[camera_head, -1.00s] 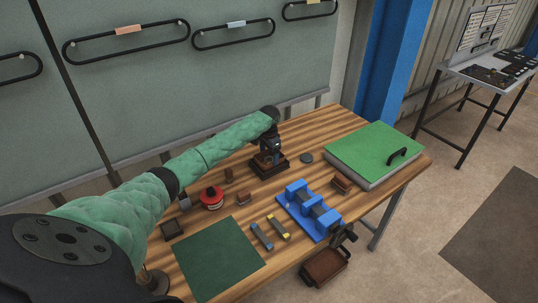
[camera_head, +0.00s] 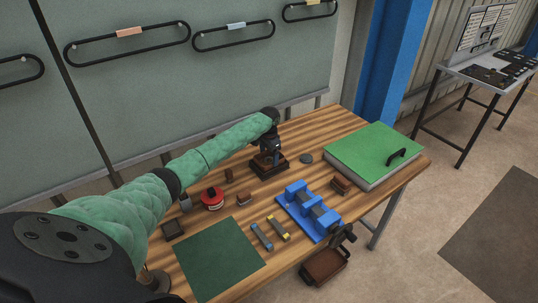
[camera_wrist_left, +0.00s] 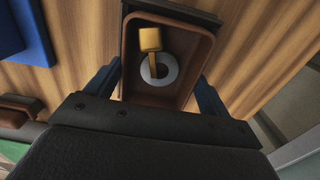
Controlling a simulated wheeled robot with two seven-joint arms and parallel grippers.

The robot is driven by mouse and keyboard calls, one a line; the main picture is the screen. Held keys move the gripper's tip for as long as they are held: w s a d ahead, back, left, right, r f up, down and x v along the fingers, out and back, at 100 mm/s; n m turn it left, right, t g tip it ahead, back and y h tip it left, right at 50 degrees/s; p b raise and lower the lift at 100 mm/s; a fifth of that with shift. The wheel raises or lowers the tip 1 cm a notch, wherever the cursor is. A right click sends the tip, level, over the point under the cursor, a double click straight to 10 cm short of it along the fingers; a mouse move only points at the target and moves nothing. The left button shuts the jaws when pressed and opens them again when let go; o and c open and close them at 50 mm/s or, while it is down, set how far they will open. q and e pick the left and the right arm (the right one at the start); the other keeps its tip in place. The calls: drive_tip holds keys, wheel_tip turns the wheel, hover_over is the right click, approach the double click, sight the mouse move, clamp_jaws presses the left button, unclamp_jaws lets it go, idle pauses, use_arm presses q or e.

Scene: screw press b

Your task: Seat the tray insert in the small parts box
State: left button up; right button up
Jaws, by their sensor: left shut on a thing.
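My left gripper (camera_head: 268,151) points down over the dark small parts box (camera_head: 270,168) near the back of the wooden table. It is shut on the brown tray insert (camera_wrist_left: 188,92), with a finger at each side of it in the left wrist view. A dark edge of the box shows beyond the insert's far end. The insert is at the box's opening; how deep it sits is hidden. My right gripper is not in view.
A blue vise (camera_head: 312,212) stands right of centre, and a green-topped case (camera_head: 374,152) lies at the right. A red tin (camera_head: 212,199), small blocks and a green mat (camera_head: 219,260) lie nearer.

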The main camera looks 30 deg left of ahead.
use_arm(q)
drive_tip(key=shift+f, duration=0.55)
drive_tip(key=o, duration=0.8)
drive_tip(key=shift+o, duration=0.7)
drive_tip(key=shift+s+f, duration=0.1)
